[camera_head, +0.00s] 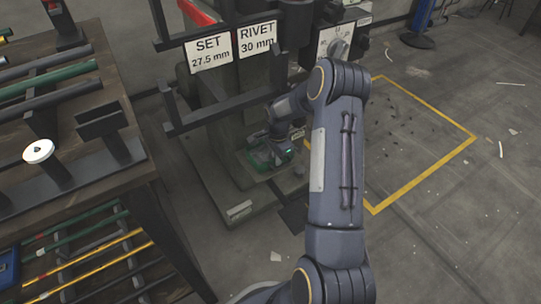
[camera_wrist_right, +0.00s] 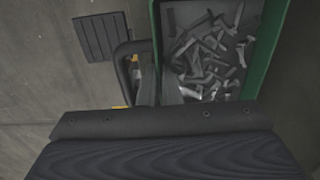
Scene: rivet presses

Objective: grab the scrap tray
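The scrap tray is a green box at the foot of the rivet press, and in the head view the tray (camera_head: 270,158) is partly covered by my right gripper (camera_head: 277,140). In the right wrist view the tray's green wall (camera_wrist_right: 266,50) surrounds many loose grey metal scraps. A dark loop handle (camera_wrist_right: 122,68) sticks out from its left side. The fingers of my right gripper (camera_wrist_right: 160,85) reach between the handle and the tray's near corner. I cannot tell whether they are closed on the handle. My left gripper is not in view.
The press (camera_head: 225,95) carries SET and RIVET signs and dark bracket bars above the tray. A wooden workbench (camera_head: 140,160) with rods and holders stands at left. A dark ribbed mat (camera_wrist_right: 103,37) lies beside the handle. The floor inside the yellow outline (camera_head: 425,150) is open, with small debris.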

